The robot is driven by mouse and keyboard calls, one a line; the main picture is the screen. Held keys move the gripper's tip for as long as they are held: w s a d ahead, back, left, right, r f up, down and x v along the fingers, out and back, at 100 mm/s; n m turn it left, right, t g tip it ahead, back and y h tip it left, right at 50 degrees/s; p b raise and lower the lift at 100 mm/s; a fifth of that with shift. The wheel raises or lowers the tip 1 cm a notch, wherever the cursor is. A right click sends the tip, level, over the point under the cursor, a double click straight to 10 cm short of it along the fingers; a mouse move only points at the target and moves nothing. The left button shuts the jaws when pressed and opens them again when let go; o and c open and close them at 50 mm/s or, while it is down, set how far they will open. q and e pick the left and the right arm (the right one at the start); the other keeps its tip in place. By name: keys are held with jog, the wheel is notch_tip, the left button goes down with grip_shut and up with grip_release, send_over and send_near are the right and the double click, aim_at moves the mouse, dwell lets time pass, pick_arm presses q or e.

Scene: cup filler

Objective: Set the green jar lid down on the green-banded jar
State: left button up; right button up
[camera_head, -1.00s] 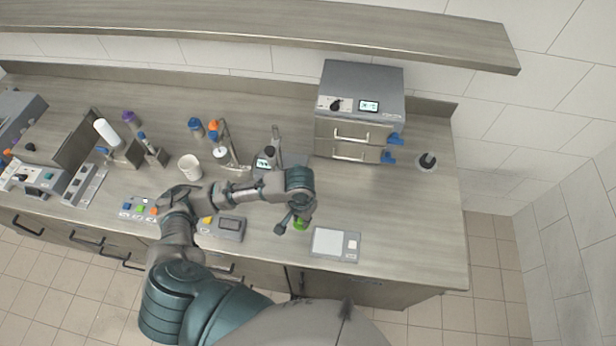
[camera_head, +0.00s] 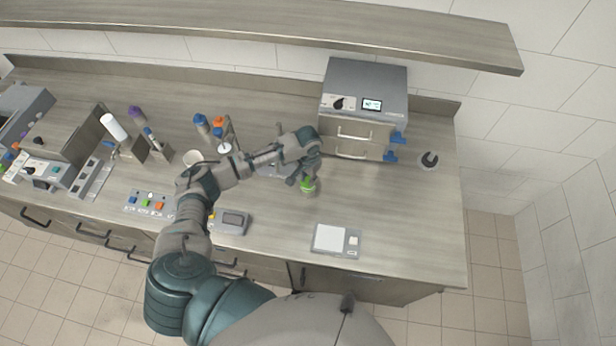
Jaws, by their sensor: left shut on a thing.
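My left arm reaches in over the bench. My left gripper (camera_head: 306,184) is shut on a small green thing, which I take to be the green jar lid (camera_head: 308,186). It is over the bench, in front of the grey drawer unit. A pale grey part shows just below the green; I cannot tell if it is a fingertip or a jar. I cannot make out the green-banded jar for certain; the arm covers part of the bench. My right gripper is not in view.
The grey drawer unit (camera_head: 362,92) stands behind, with blue pieces at its right side. A flat scale (camera_head: 337,240) lies at the front. Blue-topped (camera_head: 201,119) and purple-topped (camera_head: 135,112) bottles and a white cup (camera_head: 193,157) stand to the left.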

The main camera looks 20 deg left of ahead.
aim_at(308, 179)
pick_arm(q)
jog(key=shift+f, duration=0.15)
jog(key=o, duration=0.8)
notch_tip(308, 179, up, 12)
jog(key=b, duration=0.1)
dwell(0.5)
